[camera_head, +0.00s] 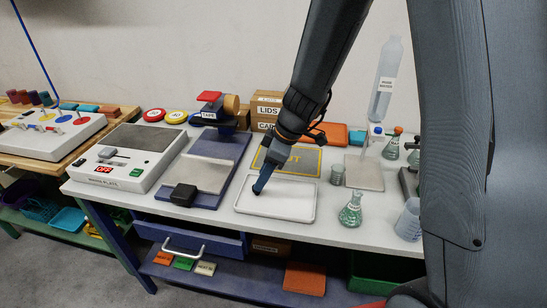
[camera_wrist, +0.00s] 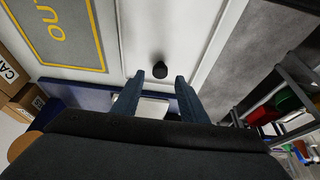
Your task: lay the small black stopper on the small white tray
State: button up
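The small white tray (camera_head: 300,214) lies on the bench in the middle of the head view. It also fills the middle of the wrist view (camera_wrist: 165,25). The small black stopper (camera_wrist: 160,69) shows in the wrist view against the tray's white floor, near one end, and appears to rest on it. My gripper (camera_head: 258,190) is low over the tray's left part in the head view. In the wrist view my gripper (camera_wrist: 161,78) has its two blue fingers apart, with the stopper just beyond and between the tips. I see no finger touching it. In the head view the fingers mostly hide the stopper.
A purple stand (camera_head: 208,148) with a black block (camera_head: 183,195) is left of the tray. The yellow-edged OUT mat (camera_head: 305,161) lies behind it. A glass flask (camera_head: 350,212) and beaker (camera_head: 337,174) stand to the right. The bench's front edge is close.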

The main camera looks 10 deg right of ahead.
jog(key=b+v, duration=0.2)
jog(key=v, duration=0.6)
jog(key=s+d+f+m+h, duration=0.4)
jog(key=s+d+m, duration=0.6)
jog(key=s+m, duration=0.3)
jog(key=shift+s+d+m, duration=0.15)
jog(key=shift+s+m, duration=0.2)
jog(key=shift+m, duration=0.15)
